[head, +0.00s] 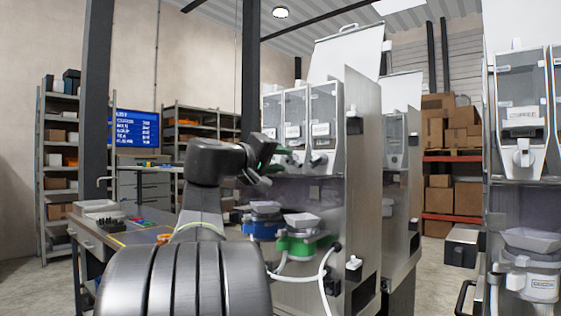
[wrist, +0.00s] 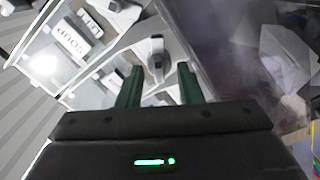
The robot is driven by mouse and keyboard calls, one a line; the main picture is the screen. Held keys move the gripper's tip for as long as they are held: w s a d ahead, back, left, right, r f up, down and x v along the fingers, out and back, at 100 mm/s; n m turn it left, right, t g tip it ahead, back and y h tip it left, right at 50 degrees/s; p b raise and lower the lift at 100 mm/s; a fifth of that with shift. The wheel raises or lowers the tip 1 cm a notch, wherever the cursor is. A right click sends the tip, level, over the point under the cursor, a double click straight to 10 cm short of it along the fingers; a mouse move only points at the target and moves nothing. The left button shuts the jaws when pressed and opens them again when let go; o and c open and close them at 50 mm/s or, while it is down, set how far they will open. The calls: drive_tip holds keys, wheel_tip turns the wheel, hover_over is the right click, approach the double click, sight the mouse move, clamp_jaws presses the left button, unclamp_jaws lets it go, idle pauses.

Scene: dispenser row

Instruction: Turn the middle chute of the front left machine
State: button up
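The front left machine (head: 358,190) has a steel side panel and three clear-fronted chutes side by side. The middle chute (head: 295,112) has a pale label; its lower part is partly behind my gripper (head: 280,160) in the head view. In the wrist view my gripper (wrist: 159,78) is open, its two green fingers apart. A grey-white chute knob (wrist: 154,58) shows between and just beyond the fingertips, with gaps on both sides. Nothing is held. I cannot tell for certain which chute this knob belongs to. A label reading SOUP (wrist: 72,60) lies to its left.
Below the chutes stand a blue-based container (head: 263,222) and a green-based container (head: 300,235) with grey tops. A white hose (head: 322,275) hangs in front. Another dispenser (head: 522,120) stands at the right edge. A workbench (head: 125,240) with small items is at left.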

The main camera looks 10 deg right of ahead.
drive_tip(key=v, duration=1.3)
drive_tip(key=shift+s+a, duration=0.15)
drive_tip(key=x, duration=1.4)
drive_tip(key=shift+s+a, duration=0.1)
drive_tip(key=shift+a, duration=0.1)
